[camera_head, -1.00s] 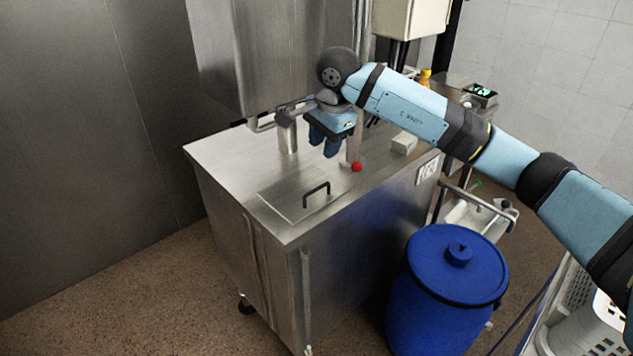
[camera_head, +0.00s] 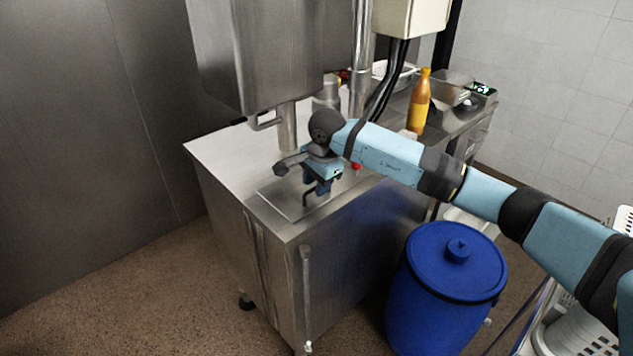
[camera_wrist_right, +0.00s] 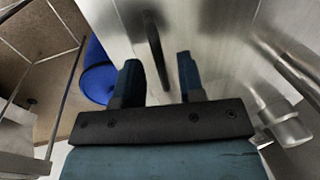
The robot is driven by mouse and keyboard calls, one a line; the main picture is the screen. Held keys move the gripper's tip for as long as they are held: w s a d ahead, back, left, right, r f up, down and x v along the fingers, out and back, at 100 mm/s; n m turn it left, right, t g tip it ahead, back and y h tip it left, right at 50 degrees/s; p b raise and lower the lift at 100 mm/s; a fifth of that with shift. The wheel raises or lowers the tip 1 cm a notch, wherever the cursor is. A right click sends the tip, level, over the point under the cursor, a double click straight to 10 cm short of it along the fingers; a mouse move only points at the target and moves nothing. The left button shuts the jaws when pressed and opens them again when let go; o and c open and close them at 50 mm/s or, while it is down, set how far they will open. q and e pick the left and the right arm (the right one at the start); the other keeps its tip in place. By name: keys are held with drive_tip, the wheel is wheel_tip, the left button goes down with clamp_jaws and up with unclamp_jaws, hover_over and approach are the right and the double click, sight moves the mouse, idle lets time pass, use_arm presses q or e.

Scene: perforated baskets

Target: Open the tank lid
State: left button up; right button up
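The steel tank (camera_head: 215,160) stands at the centre of the head view. Its flat lid (camera_head: 272,195) lies closed in the top, with a dark bar handle (camera_head: 306,198) on it. My right gripper (camera_head: 318,188) is just above the handle and hides part of it. In the right wrist view its two blue fingers are apart, and the handle (camera_wrist_right: 153,45) shows between and beyond the fingertips. The right gripper (camera_wrist_right: 159,75) is open, and I see nothing held. My left gripper is not in view.
A blue barrel (camera_head: 447,275) stands on the floor right of the tank. A steel column (camera_head: 288,128) rises from the tank top behind the lid. An orange bottle (camera_head: 420,102) stands on a side table at the back. The floor at the front left is clear.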

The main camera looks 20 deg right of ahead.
sight(302, 190)
clamp_jaws()
drive_tip(key=shift+w+r, duration=0.1)
drive_tip(key=shift+r, duration=0.05)
drive_tip(key=shift+w+a+r+b, duration=0.1)
drive_tip(key=shift+w+r+b, duration=0.25)
drive_tip(key=shift+r, duration=0.5)
drive_tip(key=w+a+r+b, duration=0.1)
drive_tip(key=w+a+r, duration=0.1)
drive_tip(key=w+r, duration=0.2)
drive_tip(key=shift+r+b, duration=0.25)
drive_tip(key=shift+b, duration=0.1)
